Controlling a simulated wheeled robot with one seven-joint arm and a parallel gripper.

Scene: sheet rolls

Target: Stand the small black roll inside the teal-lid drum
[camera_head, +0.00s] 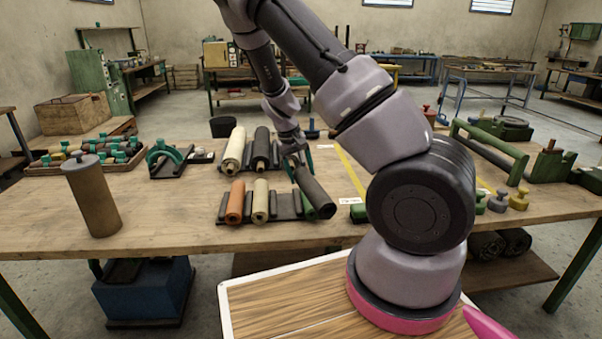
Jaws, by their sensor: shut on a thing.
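My gripper (296,162) is over the middle of the workbench, beside the roll racks. It is shut on a small black roll (316,194), near its upper end. The roll is tilted, its lower end toward the front right, above or against the right end of the front rack; I cannot tell if it touches. I cannot clearly make out a drum with a teal lid. A dark, round, tub-like container (223,127) stands at the bench's back edge, and a tall brown cylinder (93,198) with a grey knobbed top stands at the left.
The front rack (285,205) holds orange, tan and green rolls. Behind it, another rack holds a cream roll (235,146) and a black roll (261,146). A teal clamp-like fixture (166,157) stands left. Bare bench lies between brown cylinder and racks. My arm hides the right middle.

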